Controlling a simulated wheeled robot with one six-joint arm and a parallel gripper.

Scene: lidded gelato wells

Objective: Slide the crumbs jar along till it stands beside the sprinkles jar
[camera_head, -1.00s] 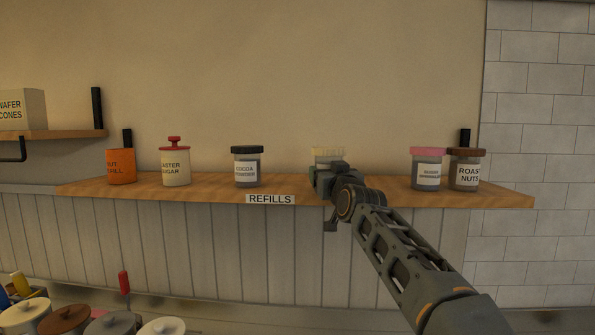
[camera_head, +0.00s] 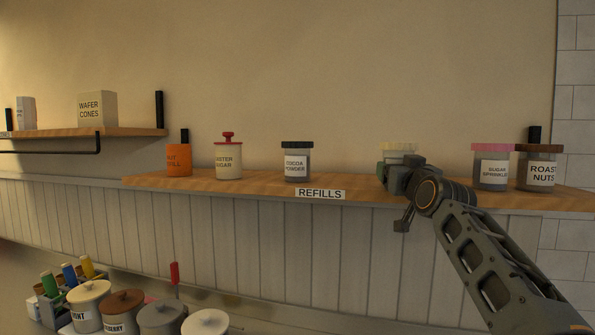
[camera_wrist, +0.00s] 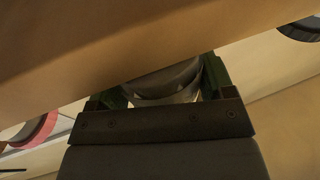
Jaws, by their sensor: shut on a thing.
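The crumbs jar (camera_head: 400,148) has a pale cream lid and stands at the refills shelf, mostly hidden behind my gripper (camera_head: 396,172). My gripper is shut on it; in the wrist view the green fingers lie on both sides of the jar (camera_wrist: 165,82). Its label is hidden. The sprinkles jar (camera_head: 491,172) has a pink lid and a white label and stands to the right, with a gap between the two. Its pink lid also shows at the lower left of the wrist view (camera_wrist: 36,132).
The roast nuts jar (camera_head: 537,172) stands close right of the sprinkles jar. Left of my gripper are the cocoa powder jar (camera_head: 296,164), caster sugar jar (camera_head: 228,160) and an orange tin (camera_head: 179,160). The wooden shelf (camera_head: 260,186) is bare between cocoa and crumbs jars.

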